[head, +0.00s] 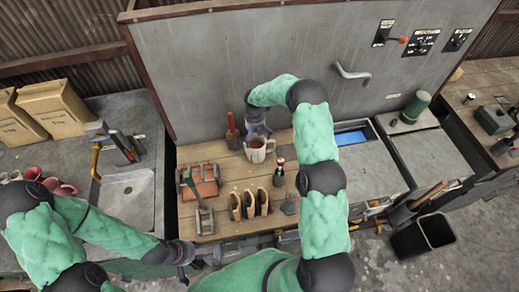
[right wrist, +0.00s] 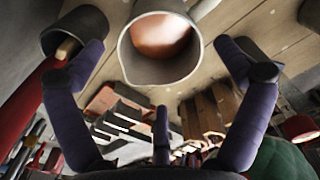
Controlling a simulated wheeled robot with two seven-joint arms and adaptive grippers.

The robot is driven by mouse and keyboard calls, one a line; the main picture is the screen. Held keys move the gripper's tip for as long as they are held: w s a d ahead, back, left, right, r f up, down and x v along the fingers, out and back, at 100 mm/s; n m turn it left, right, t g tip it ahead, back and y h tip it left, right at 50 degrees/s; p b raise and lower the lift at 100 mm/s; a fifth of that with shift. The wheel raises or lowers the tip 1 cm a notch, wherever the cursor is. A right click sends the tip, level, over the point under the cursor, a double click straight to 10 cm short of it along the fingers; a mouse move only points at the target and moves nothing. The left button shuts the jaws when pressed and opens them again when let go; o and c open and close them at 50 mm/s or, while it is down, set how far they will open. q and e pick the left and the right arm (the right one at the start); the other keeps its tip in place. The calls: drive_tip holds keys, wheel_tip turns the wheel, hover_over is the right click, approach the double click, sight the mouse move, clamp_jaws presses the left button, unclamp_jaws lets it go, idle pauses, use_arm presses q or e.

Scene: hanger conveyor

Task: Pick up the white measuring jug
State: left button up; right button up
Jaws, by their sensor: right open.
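The white measuring jug (head: 259,156) stands upright on the wooden worktop, with its handle on the right side in the head view. In the right wrist view the jug (right wrist: 126,62) appears greyish, with its mouth towards the camera and something brownish inside. My right gripper (head: 258,130) is just behind and above the jug. In the right wrist view its purple fingers (right wrist: 160,48) are spread wide on either side of the jug, with nothing gripped. My left gripper (head: 184,256) is low at the front left of the worktop, away from the jug, and its fingers are too small to read.
A dark pot with a red handle (head: 232,134) stands close left of the jug. A reddish rack (head: 202,182) and several wooden pieces (head: 249,203) are in front.

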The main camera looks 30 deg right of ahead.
sight(256, 144)
drive_tip(key=shift+s+f+p, duration=0.15)
drive_tip(key=shift+f+p, duration=0.5)
drive_tip(key=shift+f, duration=2.1)
drive_tip(key=c, duration=1.5)
